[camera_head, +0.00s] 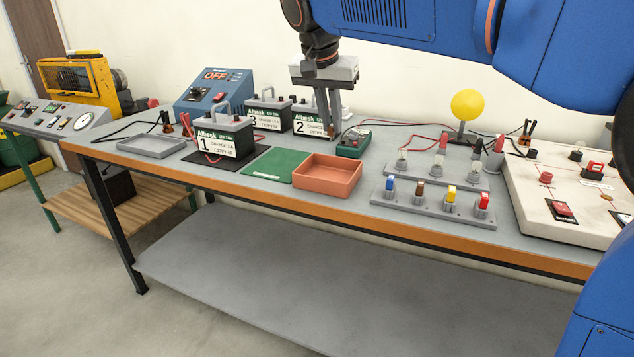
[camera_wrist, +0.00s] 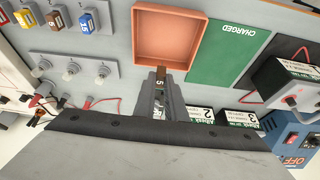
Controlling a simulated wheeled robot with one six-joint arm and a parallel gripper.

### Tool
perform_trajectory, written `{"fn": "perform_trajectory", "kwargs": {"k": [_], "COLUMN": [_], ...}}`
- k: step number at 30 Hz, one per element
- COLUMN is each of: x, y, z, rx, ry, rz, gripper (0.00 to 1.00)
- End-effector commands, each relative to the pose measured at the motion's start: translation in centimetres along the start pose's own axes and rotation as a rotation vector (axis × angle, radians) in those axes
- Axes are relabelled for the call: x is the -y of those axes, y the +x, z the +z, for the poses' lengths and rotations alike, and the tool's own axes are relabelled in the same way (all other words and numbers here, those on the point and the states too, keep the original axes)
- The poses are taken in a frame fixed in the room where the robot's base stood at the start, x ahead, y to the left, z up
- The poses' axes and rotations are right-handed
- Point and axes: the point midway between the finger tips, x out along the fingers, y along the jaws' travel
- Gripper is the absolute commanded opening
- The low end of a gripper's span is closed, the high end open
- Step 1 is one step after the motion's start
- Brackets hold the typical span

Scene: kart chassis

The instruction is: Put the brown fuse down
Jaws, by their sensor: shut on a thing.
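My gripper (camera_wrist: 161,88) is shut on a brown fuse (camera_wrist: 160,72) marked 5, held between its fingertips. In the wrist view the fuse shows beside the near edge of the empty tray (camera_wrist: 137,38). Its height above the bench is hard to tell. A second brown fuse (camera_head: 420,189) stands in the front grey rack (camera_head: 405,205), between a blue fuse (camera_head: 390,186) and a yellow fuse (camera_head: 450,194).
The orange-red tray (camera_head: 325,187) stands near the bench's front edge, next to a green mat (camera_head: 272,166). Battery 1 (camera_head: 222,138) and battery 2 (camera_head: 312,122) stand left and behind. A dark green box (camera_head: 353,143) with leads sits right of my gripper. A red fuse (camera_head: 482,203) ends the rack.

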Motion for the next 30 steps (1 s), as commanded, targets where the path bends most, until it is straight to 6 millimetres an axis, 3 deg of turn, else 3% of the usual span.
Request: {"fn": "perform_trajectory", "kwargs": {"k": [12, 30], "x": [0.2, 0.2], "y": [4.8, 9.2], "z": [2.2, 4.0], "rx": [0.000, -0.001], "ry": [-0.009, -0.008], "rz": [-0.002, -0.003], "gripper": [0.00, 0.00]}}
